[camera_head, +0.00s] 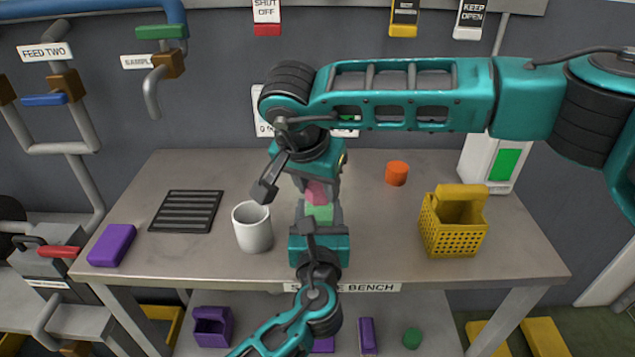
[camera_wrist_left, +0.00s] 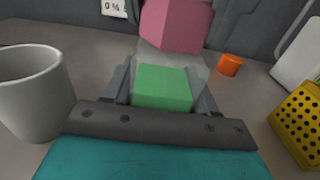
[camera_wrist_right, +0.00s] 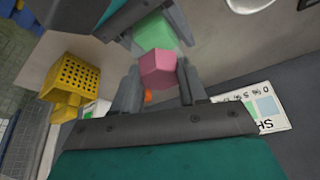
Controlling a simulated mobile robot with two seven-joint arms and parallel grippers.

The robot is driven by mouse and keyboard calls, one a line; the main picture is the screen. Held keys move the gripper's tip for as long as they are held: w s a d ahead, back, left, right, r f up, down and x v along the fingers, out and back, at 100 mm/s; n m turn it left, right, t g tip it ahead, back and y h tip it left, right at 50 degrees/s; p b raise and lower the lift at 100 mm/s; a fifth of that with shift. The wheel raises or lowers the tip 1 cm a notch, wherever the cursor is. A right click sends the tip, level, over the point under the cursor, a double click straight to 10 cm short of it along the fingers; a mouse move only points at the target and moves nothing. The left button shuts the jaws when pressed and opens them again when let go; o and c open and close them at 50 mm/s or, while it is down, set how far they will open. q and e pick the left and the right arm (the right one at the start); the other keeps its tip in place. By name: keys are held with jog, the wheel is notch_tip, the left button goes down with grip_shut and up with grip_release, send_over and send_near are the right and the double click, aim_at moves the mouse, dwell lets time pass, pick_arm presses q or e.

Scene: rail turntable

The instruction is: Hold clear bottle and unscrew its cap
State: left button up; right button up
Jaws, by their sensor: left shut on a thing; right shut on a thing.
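The clear bottle (camera_head: 320,213) stands over the middle of the bench, with a green block-like part low in its see-through body and a pink cap (camera_head: 316,192) on top. My left gripper (camera_head: 319,222) comes from the front and is shut on the bottle's lower body. In the left wrist view the green part (camera_wrist_left: 162,88) sits between its fingers. My right gripper (camera_head: 316,182) reaches in from above and is shut on the pink cap, which shows between its fingers in the right wrist view (camera_wrist_right: 157,68). Whether the cap is seated or lifted is hard to tell.
A white cup (camera_head: 252,229) stands close left of the bottle. A black slotted mat (camera_head: 186,211) and a purple block (camera_head: 112,245) lie farther left. An orange cylinder (camera_head: 397,173) and a yellow perforated basket (camera_head: 453,226) stand right. The bench's front right is clear.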

jog(key=shift+r, duration=1.6)
dwell(0.5)
jog(key=shift+r, duration=2.4)
pick_arm(q)
jog(key=o, duration=1.6)
jog(key=shift+r, duration=0.1)
